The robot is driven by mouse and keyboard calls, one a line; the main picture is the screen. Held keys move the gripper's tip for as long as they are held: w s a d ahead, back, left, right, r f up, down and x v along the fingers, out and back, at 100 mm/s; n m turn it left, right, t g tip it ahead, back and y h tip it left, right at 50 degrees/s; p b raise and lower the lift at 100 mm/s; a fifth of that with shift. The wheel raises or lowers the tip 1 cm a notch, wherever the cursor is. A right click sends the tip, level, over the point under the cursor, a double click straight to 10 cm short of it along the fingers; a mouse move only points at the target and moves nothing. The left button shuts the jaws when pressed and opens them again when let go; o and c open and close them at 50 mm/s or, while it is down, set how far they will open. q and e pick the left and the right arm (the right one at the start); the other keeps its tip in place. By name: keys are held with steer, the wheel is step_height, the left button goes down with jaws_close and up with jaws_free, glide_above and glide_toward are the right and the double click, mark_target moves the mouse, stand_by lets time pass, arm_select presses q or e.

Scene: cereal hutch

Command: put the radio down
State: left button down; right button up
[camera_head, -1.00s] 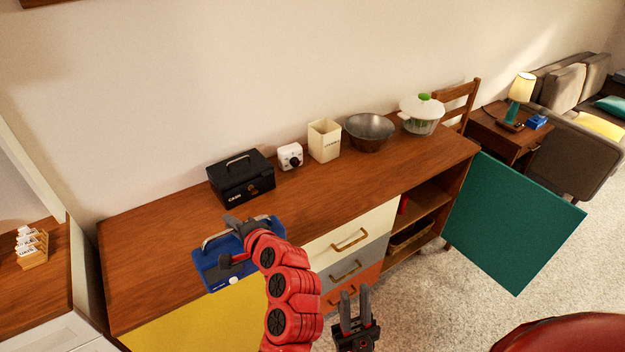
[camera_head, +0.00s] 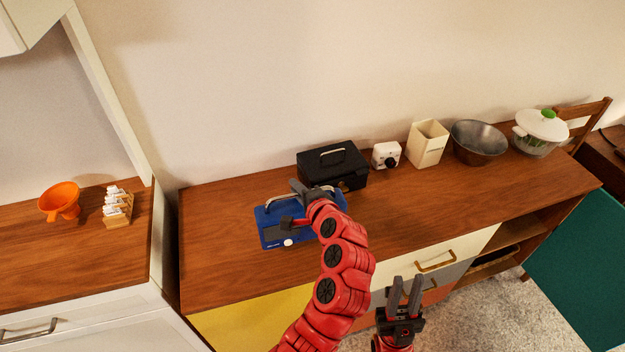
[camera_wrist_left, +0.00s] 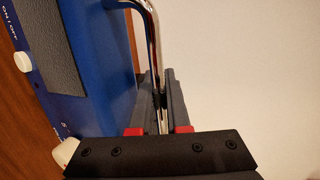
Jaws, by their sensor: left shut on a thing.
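The radio (camera_head: 272,237) is blue with a dark speaker panel, a white knob and a chrome handle. In the head view it shows over the left part of the wooden hutch top (camera_head: 225,270); I cannot tell whether it touches the wood. My left gripper (camera_head: 296,205) is shut on the radio's handle. The left wrist view shows the chrome handle between the fingers (camera_wrist_left: 160,98), with the radio's blue body (camera_wrist_left: 100,65) beside them. My right gripper (camera_head: 404,298) is open and empty, in front of the drawers.
A black cash box (camera_head: 333,168) stands right behind the radio. To its right are a white timer (camera_head: 386,155), a cream canister (camera_head: 427,143), a metal bowl (camera_head: 478,142) and a white lidded pot (camera_head: 540,132). The hutch top's left end is clear. An orange funnel (camera_head: 60,201) stands on the left counter.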

arm_select(q)
steer(key=shift+s+r, duration=0.1)
steer(key=shift+r, duration=0.05)
steer(key=shift+a, duration=0.25)
steer(key=a+f+p, duration=0.2)
steer(key=a+p, duration=0.1)
steer(key=a, duration=0.4)
steer(key=a+f+p, duration=0.3)
steer(key=a+p, duration=0.1)
steer(key=a, duration=0.4)
steer(key=shift+w+a, duration=0.2)
steer(key=shift+w, duration=0.25)
steer(key=c, duration=0.9)
jaws_free()
steer(key=shift+f, duration=0.15)
